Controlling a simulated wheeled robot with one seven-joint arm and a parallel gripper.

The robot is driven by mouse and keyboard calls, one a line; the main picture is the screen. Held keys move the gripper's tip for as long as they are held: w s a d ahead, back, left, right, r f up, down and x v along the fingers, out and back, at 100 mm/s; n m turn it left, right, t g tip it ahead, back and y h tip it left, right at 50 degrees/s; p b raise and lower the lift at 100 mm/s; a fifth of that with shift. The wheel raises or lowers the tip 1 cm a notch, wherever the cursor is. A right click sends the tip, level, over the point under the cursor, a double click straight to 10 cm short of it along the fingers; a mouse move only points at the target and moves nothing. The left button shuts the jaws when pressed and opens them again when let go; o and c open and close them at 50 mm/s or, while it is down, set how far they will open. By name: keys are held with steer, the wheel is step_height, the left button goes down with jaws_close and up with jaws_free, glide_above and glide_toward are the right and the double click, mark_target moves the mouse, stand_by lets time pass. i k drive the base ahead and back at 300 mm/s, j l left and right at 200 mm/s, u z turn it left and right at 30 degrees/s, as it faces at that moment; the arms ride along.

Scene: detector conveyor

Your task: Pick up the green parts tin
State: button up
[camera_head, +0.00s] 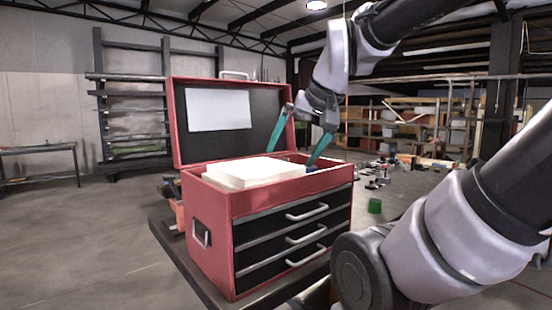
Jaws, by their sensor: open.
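A small green tin (375,206) stands on the surface to the right of the red toolbox (268,201). My gripper (294,160) has two teal fingers, spread apart and pointing down. It is over the open top of the toolbox, up and left of the green tin in the picture. The right fingertip reaches down by the toolbox's back right rim. I see nothing held between the fingers. What lies inside the toolbox under the fingers is mostly hidden.
The toolbox lid (179,128) stands open at the back. A pale block (250,172) fills the left of its top compartment. Several small loose items (372,172) lie behind the green tin. Shelves line the far walls.

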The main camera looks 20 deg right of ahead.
mark_target(375, 205)
steer(key=z, duration=1.25)
